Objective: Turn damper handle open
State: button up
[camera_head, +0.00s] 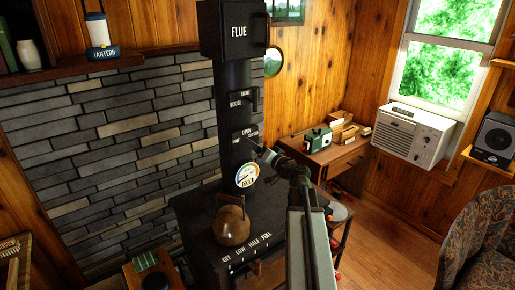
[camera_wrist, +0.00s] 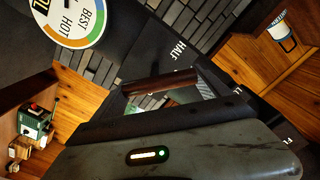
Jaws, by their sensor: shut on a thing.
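The damper handle (camera_wrist: 163,86) shows in the wrist view as a dark reddish-brown bar between my gripper's jaws. My gripper (camera_head: 264,152) is shut on it, at the front right of the black stove pipe (camera_head: 234,95). The handle is mostly hidden behind my gripper in the head view. A dark label plate (camera_head: 243,137) beside it reads OPEN near the top and HALF at the left. In the wrist view, the word HALF (camera_wrist: 179,50) lies just beyond the jaws. The handle's exact angle is hard to tell.
A higher knob (camera_head: 255,100) with its own label plate sits above on the pipe. A round gauge (camera_head: 246,175) is below my gripper. A copper kettle (camera_head: 231,222) stands on the stove top. A desk (camera_head: 335,153) with a green device is at right.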

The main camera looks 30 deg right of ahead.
jog(key=m, duration=0.4)
jog(key=shift+d+f, duration=0.1)
jog(key=shift+d, duration=0.1)
jog(key=shift+d+f+m, duration=0.1)
jog(key=shift+d+m, duration=0.05)
jog(key=shift+m, duration=2.55)
jog(key=o, duration=1.2)
jog(key=shift+s, duration=0.1)
jog(key=s, duration=0.7)
jog(key=shift+s+d, duration=0.25)
jog(key=shift+s, duration=0.15)
